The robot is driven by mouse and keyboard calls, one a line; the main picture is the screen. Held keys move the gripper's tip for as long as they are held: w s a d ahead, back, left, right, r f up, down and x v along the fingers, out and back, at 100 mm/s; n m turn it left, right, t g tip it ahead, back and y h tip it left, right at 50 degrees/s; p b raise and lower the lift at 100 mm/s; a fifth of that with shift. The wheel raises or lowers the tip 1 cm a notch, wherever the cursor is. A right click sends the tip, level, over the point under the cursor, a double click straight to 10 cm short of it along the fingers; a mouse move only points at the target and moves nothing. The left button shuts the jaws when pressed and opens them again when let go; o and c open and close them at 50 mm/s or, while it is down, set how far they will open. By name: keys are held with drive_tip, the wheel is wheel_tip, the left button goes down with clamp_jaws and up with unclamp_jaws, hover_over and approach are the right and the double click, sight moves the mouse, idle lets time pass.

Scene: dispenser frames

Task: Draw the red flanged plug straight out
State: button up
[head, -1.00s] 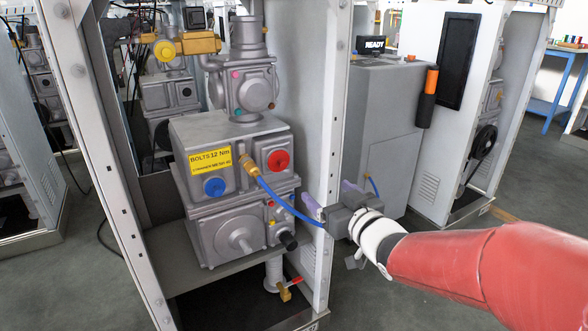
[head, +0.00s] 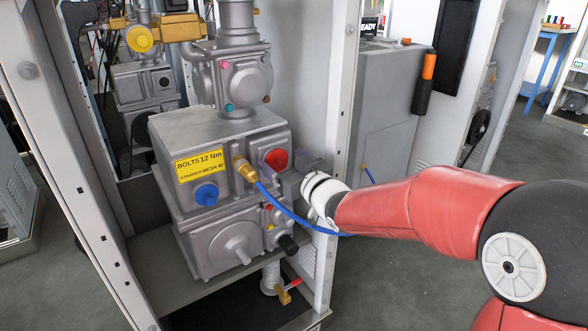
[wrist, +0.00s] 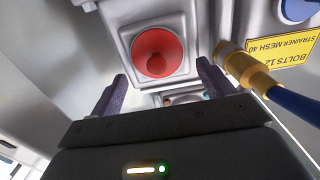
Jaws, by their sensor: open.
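The red flanged plug (head: 277,159) sits in a square face on the front of the grey metal housing (head: 205,130). In the wrist view the plug (wrist: 157,52) appears as a red disc with a darker centre, just beyond the fingertips. My gripper (head: 293,173) is at the right of the plug in the head view, close to the housing. In the wrist view my gripper (wrist: 162,72) is open, with one purple finger on each side of the plug's lower part and nothing between them. I cannot tell whether the fingers touch anything.
A brass fitting (wrist: 245,68) with a blue hose (head: 285,212) lies close beside one finger. A blue cap (head: 206,194) and a yellow label (head: 199,165) are on the same housing. The cabinet's right post (head: 342,130) stands near my arm. A red-handled valve (head: 285,290) hangs below.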

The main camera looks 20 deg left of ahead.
drive_tip(key=shift+w+a, duration=0.35)
drive_tip(key=shift+a, duration=0.1)
drive_tip(key=c, duration=0.5)
drive_tip(key=o, duration=0.5)
drive_tip(key=shift+d, duration=0.1)
